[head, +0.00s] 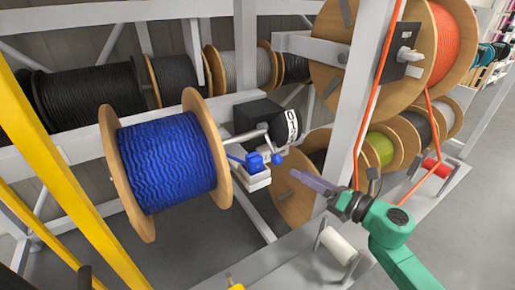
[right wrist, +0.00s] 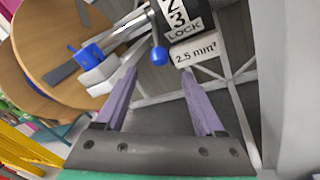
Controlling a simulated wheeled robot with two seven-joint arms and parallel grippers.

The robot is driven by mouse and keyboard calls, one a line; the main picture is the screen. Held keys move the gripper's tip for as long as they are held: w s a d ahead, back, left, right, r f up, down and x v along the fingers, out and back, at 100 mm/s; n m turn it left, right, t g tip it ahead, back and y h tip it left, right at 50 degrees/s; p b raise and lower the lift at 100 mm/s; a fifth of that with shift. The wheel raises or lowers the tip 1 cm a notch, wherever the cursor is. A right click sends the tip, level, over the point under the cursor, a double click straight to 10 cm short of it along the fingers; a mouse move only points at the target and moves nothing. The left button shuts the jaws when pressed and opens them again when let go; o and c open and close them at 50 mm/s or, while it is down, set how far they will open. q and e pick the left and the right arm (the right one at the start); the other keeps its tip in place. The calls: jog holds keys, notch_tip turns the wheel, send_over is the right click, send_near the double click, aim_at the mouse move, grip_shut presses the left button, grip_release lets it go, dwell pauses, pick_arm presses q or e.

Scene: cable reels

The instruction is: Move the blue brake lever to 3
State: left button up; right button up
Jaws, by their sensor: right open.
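The blue brake lever's round knob (head: 277,159) shows in the head view just right of the blue cable reel (head: 168,160), below a black drum with a white number band (head: 292,126). In the right wrist view the blue knob (right wrist: 160,56) sits at the end of a thin rod, beside the band reading 2, 3 and LOCK (right wrist: 181,20). I cannot tell exactly which mark the lever points to. My right gripper (head: 300,178) has purple fingers and is open and empty. In the right wrist view its fingertips (right wrist: 159,72) flank the knob with a gap, not touching it. My left gripper is not seen.
A blue block (right wrist: 88,53) on a bar lies left of the knob. A white label (right wrist: 195,51) reads 2.5 mm². A grey post (head: 355,110) and a taut orange cable (head: 374,95) stand near my right arm. A white spool (head: 338,245) sits below.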

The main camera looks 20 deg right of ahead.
aim_at(282, 160)
jog(key=x, duration=0.3)
jog(key=p+x, duration=0.1)
jog(key=x, duration=0.1)
jog(key=shift+w+r, duration=0.25)
jog(key=shift+r, duration=0.1)
jog(key=p+x, duration=0.1)
jog(key=x, duration=0.5)
jog(key=shift+w+a+f, duration=0.1)
jog(key=shift+w+f, duration=0.05)
jog(key=shift+w, duration=0.05)
jog(key=shift+w+a+f, duration=0.1)
jog(key=shift+w+a, duration=0.05)
jog(key=shift+w, duration=0.25)
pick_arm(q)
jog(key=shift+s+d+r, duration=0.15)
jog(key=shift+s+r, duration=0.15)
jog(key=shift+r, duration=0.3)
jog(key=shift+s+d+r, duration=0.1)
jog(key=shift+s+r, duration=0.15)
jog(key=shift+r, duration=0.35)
pick_arm(e)
grip_shut()
